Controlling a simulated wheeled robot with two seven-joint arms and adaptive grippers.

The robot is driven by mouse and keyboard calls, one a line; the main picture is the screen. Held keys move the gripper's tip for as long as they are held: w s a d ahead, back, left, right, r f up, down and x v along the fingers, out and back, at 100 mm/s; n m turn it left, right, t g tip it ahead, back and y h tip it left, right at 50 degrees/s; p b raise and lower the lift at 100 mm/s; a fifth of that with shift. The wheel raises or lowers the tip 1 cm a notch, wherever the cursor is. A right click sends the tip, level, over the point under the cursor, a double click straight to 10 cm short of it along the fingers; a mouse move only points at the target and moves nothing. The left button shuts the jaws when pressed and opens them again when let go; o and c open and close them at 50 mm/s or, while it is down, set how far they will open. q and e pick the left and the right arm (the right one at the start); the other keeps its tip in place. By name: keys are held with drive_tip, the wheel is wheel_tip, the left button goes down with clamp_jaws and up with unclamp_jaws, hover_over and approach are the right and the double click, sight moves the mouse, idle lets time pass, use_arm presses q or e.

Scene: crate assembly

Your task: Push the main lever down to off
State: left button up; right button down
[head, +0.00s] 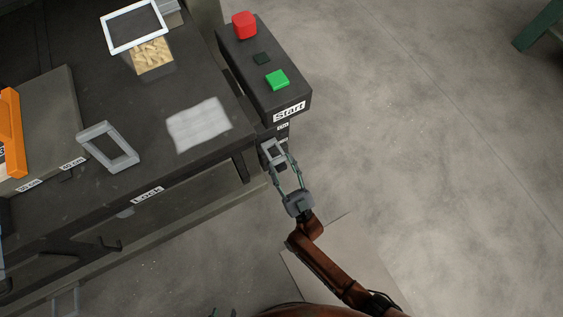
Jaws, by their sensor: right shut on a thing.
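The black control box (275,75) stands at the right end of the workbench, with small labels (283,127) on its front below the Start label. My right gripper (273,154) reaches up to the front of the box, just under these labels. It is shut on what appears to be the main lever, which its fingers mostly hide. The lever's exact angle cannot be made out.
The box top carries a red button (244,25) and a green button (277,79). On the workbench (205,75) lie a grey frame (91,133), a pale sheet (199,124) and a bin of light pieces (152,57).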

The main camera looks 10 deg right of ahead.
drive_tip(key=shift+f, duration=0.1)
idle(0.3)
drive_tip(key=c, duration=1.2)
unclamp_jaws()
drive_tip(key=shift+o, duration=0.2)
drive_tip(key=v, duration=1.2)
